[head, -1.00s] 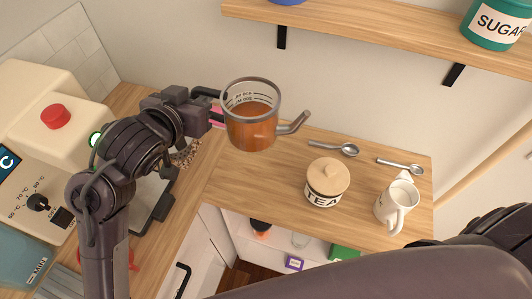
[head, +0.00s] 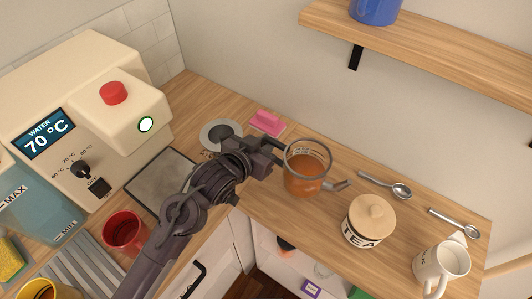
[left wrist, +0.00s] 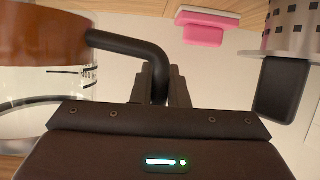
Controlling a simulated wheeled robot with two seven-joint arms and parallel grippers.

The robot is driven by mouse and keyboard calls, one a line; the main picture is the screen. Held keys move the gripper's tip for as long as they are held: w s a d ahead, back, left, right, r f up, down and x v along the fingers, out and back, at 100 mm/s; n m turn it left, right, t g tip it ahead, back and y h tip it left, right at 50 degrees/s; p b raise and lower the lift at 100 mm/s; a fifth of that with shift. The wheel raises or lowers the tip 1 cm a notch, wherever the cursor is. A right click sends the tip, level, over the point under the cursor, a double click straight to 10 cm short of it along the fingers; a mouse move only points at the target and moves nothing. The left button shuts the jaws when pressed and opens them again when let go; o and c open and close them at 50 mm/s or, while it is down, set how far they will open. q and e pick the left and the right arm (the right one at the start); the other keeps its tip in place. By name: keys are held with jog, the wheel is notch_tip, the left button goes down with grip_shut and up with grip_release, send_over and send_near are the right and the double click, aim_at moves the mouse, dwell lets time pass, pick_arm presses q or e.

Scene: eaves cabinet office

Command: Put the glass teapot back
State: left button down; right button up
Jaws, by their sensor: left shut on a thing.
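The glass teapot (head: 305,178) holds brown tea and has a metal rim and a spout pointing right. It is over the left part of the wooden counter in the head view; whether its base touches the wood I cannot tell. My left gripper (head: 278,151) is shut on its black handle. In the left wrist view the teapot (left wrist: 42,75) fills the left side, and its handle (left wrist: 135,45) runs between the fingers of my left gripper (left wrist: 160,85). My right gripper is not in view.
A tea jar (head: 366,225), a spoon (head: 385,186), another spoon (head: 455,222) and a white mug (head: 440,265) stand to the right. A pink object (head: 267,122) lies behind. A water machine (head: 90,100) and red mug (head: 124,231) are left. A shelf (head: 440,50) hangs above.

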pick_arm(q)
jog(key=shift+f, duration=2.15)
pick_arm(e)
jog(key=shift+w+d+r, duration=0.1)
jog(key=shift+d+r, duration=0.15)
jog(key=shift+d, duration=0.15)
pick_arm(q)
jog(key=shift+f, duration=0.1)
jog(key=c, duration=1.8)
grip_release()
jog(key=shift+f, duration=0.15)
jog(key=shift+c, duration=0.2)
jog(key=o, duration=0.4)
jog(key=shift+o, duration=0.2)
